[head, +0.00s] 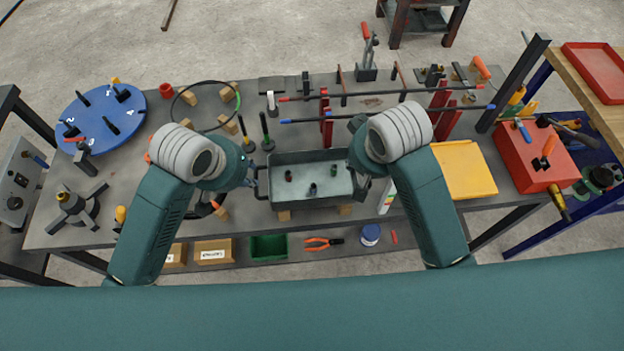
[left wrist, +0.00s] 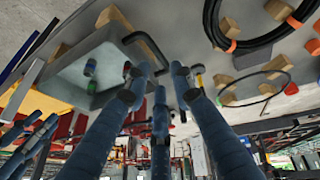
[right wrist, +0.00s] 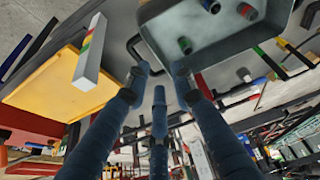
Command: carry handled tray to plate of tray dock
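The grey handled tray (head: 335,182) stands on wooden blocks at the middle of the bench, with several small dark pieces inside. My left gripper (head: 250,174) is at its left handle; in the left wrist view the fingers (left wrist: 159,72) are spread, with the black handle (left wrist: 149,44) just beyond their tips. My right gripper is mostly hidden by its arm in the head view. In the right wrist view its fingers (right wrist: 160,70) are spread near the other handle (right wrist: 133,46). A flat yellow plate (head: 464,170) lies right of the tray; I cannot tell whether it is the dock's plate.
Red stands (head: 326,120) carrying long bars rise behind the tray. A striped pale block (head: 387,196) lies between tray and yellow plate. A red box (head: 528,155) stands at the right, and a blue disc (head: 100,115) at the far left. A black cable coil (left wrist: 240,25) lies left of the tray.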

